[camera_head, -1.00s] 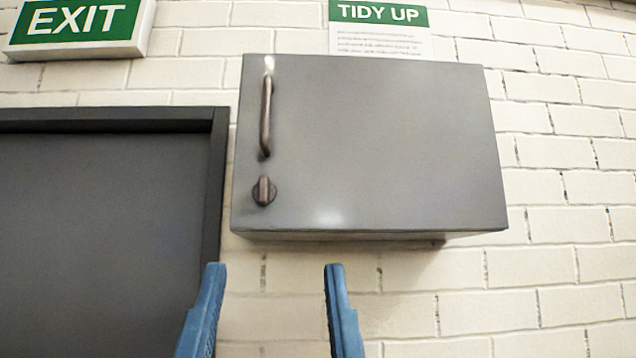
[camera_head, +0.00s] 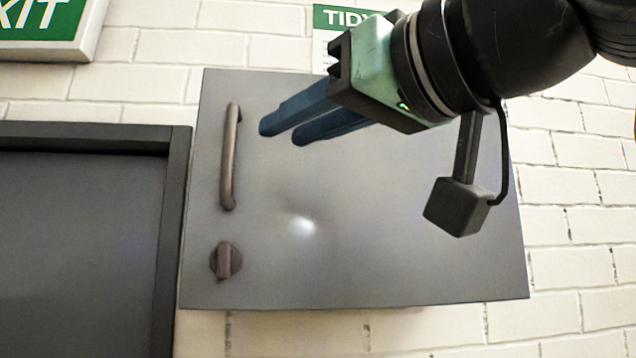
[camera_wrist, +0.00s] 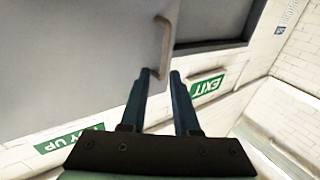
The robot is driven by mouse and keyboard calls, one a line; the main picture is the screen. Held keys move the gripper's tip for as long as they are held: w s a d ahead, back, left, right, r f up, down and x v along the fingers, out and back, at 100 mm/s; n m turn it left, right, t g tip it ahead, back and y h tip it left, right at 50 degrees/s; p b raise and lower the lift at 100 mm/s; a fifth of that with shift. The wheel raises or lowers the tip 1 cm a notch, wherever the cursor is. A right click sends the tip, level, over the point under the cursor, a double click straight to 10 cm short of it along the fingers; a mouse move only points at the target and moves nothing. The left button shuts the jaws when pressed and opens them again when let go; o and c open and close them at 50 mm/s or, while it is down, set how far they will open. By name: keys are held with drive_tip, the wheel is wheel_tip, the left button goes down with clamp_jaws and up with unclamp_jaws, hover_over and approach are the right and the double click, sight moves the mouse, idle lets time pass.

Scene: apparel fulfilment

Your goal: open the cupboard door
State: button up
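The grey cupboard (camera_head: 400,240) hangs on the wall, its door appearing shut. A brown vertical bar handle (camera_head: 229,160) is on the door's left side, with a brown knob (camera_head: 226,261) below it. My gripper (camera_head: 281,135) is in front of the door, its blue fingertips just right of the handle's upper part in the head view. In the wrist view the fingers (camera_wrist: 160,74) are apart, and one end of the handle (camera_wrist: 166,45) shows between or just beyond the tips. Nothing is held. I cannot tell whether the fingers touch the door.
A dark-framed panel (camera_head: 80,240) is left of the cupboard, with an EXIT sign (camera_head: 50,22) above it. A TIDY UP sign (camera_head: 335,18) above the cupboard is partly hidden by my arm. White brick wall (camera_head: 575,260) surrounds them.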

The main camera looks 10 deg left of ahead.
sight(232, 145)
drive_tip(key=shift+g, duration=0.4)
drive_tip(key=p+x, duration=0.2)
drive_tip(key=x, duration=0.1)
drive_tip(key=r+p+x, duration=0.1)
drive_tip(key=p+x, duration=0.1)
drive_tip(key=x, duration=0.1)
drive_tip(key=p+x, duration=0.2)
drive_tip(key=x, duration=0.2)
drive_tip(key=shift+s+a+r+p, duration=0.25)
drive_tip(key=shift+a+r+p, duration=0.05)
drive_tip(key=shift+a+r, duration=0.05)
drive_tip(key=shift+f+p+x, duration=0.2)
drive_tip(key=shift+p+x, duration=0.1)
drive_tip(key=shift+x, duration=0.65)
drive_tip(key=shift+d, duration=0.1)
clamp_jaws()
